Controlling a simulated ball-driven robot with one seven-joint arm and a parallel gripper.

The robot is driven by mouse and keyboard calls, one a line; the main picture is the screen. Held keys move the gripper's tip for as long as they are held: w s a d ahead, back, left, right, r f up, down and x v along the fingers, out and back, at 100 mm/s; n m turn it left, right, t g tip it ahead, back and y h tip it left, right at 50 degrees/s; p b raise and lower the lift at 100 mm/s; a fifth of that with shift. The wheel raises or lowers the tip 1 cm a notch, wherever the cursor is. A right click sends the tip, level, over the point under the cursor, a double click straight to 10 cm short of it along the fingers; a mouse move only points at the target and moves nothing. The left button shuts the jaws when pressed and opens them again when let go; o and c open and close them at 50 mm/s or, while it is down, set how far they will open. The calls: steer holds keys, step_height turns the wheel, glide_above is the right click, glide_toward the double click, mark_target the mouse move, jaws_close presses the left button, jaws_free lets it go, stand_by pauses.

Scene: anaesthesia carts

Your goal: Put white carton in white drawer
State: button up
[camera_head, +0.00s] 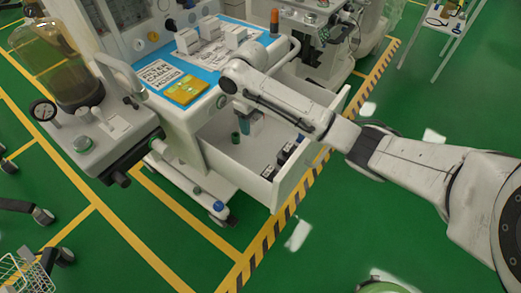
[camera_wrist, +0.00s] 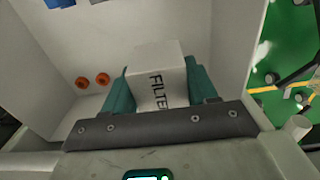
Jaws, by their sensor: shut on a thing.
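The white carton (camera_wrist: 158,62), with FILTER printed in black on its side, sits between the teal fingers of my gripper (camera_wrist: 160,88) in the wrist view. The fingers are shut on it from both sides. In the head view my gripper (camera_head: 250,124) points down into the open white drawer (camera_head: 228,165) of the cart, and the carton is hidden there. The drawer's pale inner walls surround the carton in the wrist view (camera_wrist: 50,65). I cannot tell whether the carton touches the drawer floor.
The wrist view shows two orange round items (camera_wrist: 92,81) and blue items. Several white cartons (camera_head: 212,38) stand on the blue cart top, near a yellow packet (camera_head: 187,90).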

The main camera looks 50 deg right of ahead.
mark_target(252, 130)
step_height(252, 130, down, 16)
steer(key=b, duration=0.3)
steer(key=shift+f, duration=0.25)
steer(key=o, duration=1.1)
step_height(252, 130, up, 12)
steer(key=p, duration=0.2)
steer(key=shift+r+p, duration=0.2)
steer(key=shift+p, duration=0.1)
